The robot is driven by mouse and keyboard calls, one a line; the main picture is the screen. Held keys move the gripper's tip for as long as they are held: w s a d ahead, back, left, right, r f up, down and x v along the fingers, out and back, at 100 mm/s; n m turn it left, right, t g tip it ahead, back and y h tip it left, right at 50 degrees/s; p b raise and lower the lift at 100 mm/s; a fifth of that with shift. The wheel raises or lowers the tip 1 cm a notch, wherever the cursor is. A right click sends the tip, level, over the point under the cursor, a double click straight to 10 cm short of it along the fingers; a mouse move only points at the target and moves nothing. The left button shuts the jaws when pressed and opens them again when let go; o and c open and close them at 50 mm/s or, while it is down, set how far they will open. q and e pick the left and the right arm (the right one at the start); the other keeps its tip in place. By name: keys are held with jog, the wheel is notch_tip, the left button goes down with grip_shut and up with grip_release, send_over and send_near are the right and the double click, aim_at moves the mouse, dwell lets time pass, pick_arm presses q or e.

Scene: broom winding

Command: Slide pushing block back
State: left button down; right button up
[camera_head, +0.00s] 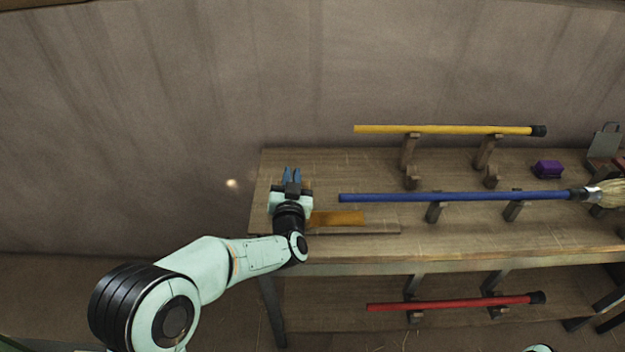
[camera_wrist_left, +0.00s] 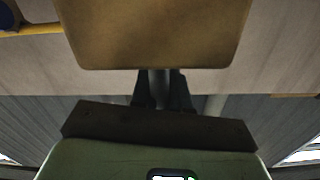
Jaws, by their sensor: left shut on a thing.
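The pushing block (camera_head: 337,218) is an orange-tan wooden piece near the left end of the workbench, just right of my left gripper's wrist. My left gripper (camera_head: 291,175) is over the bench's left end, fingers pointing toward the wall. In the left wrist view, a broad tan wooden face (camera_wrist_left: 155,32), seemingly the block, fills the top centre. The dark fingers (camera_wrist_left: 163,92) stand close together below its edge, with a narrow grey part between them. They are shut on the block, though the contact is partly hidden. My right gripper is out of view.
A blue broom handle (camera_head: 450,197) lies on wooden supports right of the block. A yellow handle (camera_head: 450,130) rests behind it and a red one (camera_head: 450,303) on the lower shelf. A purple object (camera_head: 547,169) sits at the right of the workbench (camera_head: 330,170).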

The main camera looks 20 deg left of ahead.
pick_arm(q)
jog(key=s+a+b, duration=0.1)
jog(key=s+a, duration=0.1)
jog(key=a, duration=0.5)
jog(key=shift+a+b, duration=0.35)
jog(key=shift+s, duration=0.1)
jog(key=c, duration=1.1)
grip_release()
jog(key=shift+a, duration=0.15)
jog(key=v, duration=1.3)
jog(key=shift+s, duration=0.25)
